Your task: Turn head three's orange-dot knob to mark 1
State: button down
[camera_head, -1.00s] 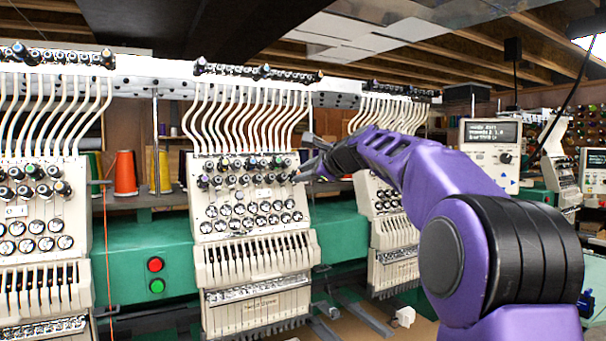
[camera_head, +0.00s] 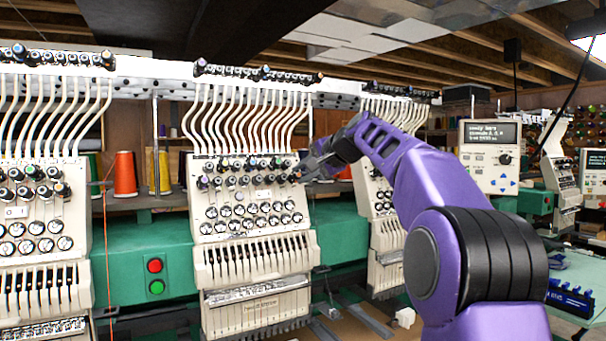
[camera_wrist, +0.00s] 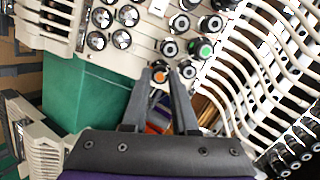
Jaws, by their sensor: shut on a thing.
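The orange-dot knob (camera_wrist: 159,77) sits between my two fingertips in the wrist view, its orange face showing between them. My gripper (camera_wrist: 160,70) is shut on it from the sides. In the head view my gripper (camera_head: 303,174) reaches the right edge of the middle embroidery head's (camera_head: 250,208) panel, at its rows of knobs. The knob's pointer and any marks around it are too small to read. The head's number cannot be read clearly.
Neighbouring dark knobs, one with a green face (camera_wrist: 205,49), sit close beside the gripped knob. White thread tubes (camera_wrist: 262,45) run close to my fingers. Another head (camera_head: 40,200) stands at left and a control panel (camera_head: 490,157) at right.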

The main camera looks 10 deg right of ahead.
jog(key=n, duration=0.6)
jog(key=shift+r+h, duration=0.1)
jog(key=shift+h, duration=0.3)
jog(key=n, duration=0.5)
jog(key=shift+a+h, duration=0.15)
jog(key=shift+h, duration=0.25)
jog(key=shift+n, duration=0.3)
jog(key=c, duration=0.7)
grip_release()
jog(key=shift+s+r, duration=0.1)
jog(key=v, duration=0.5)
jog(key=b+v, duration=0.1)
jog(key=v, duration=1.1)
jog(key=shift+r+b, duration=0.3)
jog(key=shift+b, duration=0.1)
